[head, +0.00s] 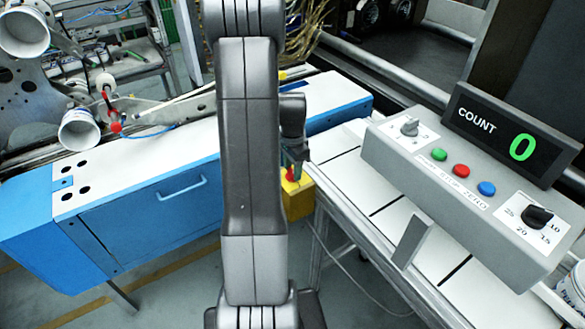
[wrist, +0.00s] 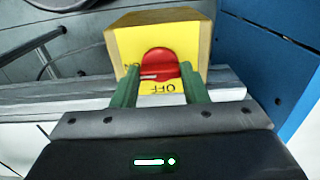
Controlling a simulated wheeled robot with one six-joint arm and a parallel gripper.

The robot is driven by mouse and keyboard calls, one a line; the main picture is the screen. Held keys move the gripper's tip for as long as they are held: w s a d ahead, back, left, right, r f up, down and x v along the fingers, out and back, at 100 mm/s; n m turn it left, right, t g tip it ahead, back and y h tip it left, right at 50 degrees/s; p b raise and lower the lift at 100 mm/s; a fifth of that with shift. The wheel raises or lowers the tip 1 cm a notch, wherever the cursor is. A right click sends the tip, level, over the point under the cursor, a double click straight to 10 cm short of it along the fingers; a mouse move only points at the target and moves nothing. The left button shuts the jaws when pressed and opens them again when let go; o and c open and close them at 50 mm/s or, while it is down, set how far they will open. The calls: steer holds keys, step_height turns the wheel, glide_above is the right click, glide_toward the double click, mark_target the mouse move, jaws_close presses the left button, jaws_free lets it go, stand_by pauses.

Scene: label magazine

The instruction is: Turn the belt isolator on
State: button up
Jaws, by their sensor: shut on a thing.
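The belt isolator is a yellow box (wrist: 185,42) with a red knob (wrist: 160,62) on its face. In the wrist view, OFF is printed upside down below the knob, and ON shows partly at its left. A short white mark lies on the knob's lower left, on the ON side. My gripper (wrist: 158,88) has its green fingers on either side of the knob and is shut on it. In the head view the yellow box (head: 298,207) and red knob (head: 291,175) sit low behind my arm, with my gripper (head: 294,168) at the knob.
A blue and white cabinet (head: 145,215) stands at the left. A grey control box (head: 450,180) with a COUNT display (head: 510,135) reading 0 is at the right, on a pale bench (head: 385,190). My arm hides the middle of the head view.

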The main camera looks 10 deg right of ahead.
steer(key=shift+r, duration=0.1)
stand_by(0.3)
steer(key=o, duration=1)
step_height(320, 180, up, 14)
steer(key=shift+f, duration=0.15)
step_height(320, 180, down, 14)
steer(key=shift+r, duration=0.1)
stand_by(0.4)
